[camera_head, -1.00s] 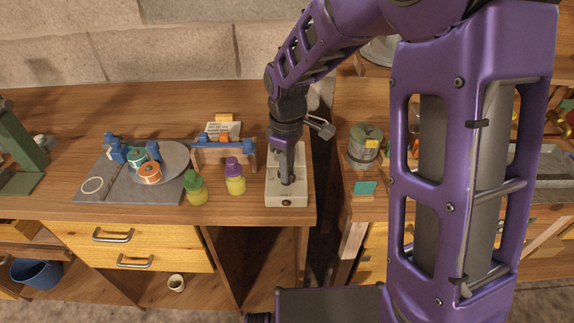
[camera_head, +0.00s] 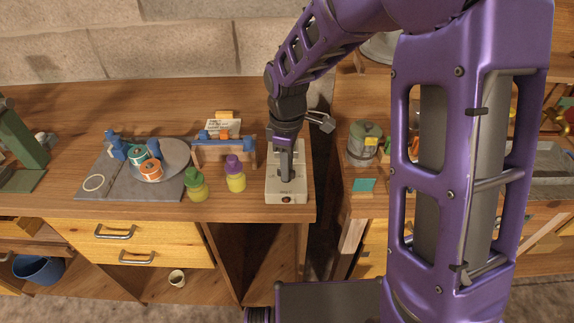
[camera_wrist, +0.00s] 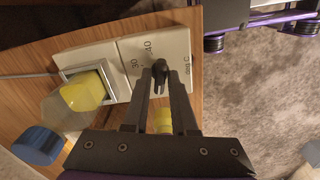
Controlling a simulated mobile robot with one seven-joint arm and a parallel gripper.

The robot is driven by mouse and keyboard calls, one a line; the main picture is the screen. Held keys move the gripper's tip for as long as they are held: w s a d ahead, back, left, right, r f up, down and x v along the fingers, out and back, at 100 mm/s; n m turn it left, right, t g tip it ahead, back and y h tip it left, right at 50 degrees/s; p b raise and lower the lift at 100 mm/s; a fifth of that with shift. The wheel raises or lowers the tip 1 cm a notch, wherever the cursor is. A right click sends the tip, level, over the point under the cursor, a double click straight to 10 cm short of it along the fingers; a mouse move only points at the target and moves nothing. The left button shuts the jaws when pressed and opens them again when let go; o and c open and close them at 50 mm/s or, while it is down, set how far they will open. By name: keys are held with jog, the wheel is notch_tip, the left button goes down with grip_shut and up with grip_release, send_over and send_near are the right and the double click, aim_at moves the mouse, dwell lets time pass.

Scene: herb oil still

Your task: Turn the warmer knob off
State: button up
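The warmer is a cream box (camera_head: 287,195) at the front right corner of the left bench, with a small dark red spot on its front. In the wrist view its top (camera_wrist: 110,55) carries "30", "40" and "deg C" marks around a black knob (camera_wrist: 158,68). My gripper (camera_head: 286,180) points down onto the warmer. In the wrist view my gripper's two fingertips (camera_wrist: 160,78) stand on either side of the knob. I cannot tell whether they press on it. The gripper hides the knob in the head view.
A yellow-filled bottle (camera_wrist: 84,93) with a blue cap (camera_wrist: 38,145) overlaps the warmer's square well in the wrist view. A green-lidded jar (camera_head: 196,186) and a purple-lidded jar (camera_head: 236,177) stand left of the warmer. A gap separates this bench from the right one.

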jog(key=shift+o, duration=1.3)
jog(key=shift+r, duration=0.1)
notch_tip(320, 180, up, 17)
jog(key=shift+r, duration=0.1)
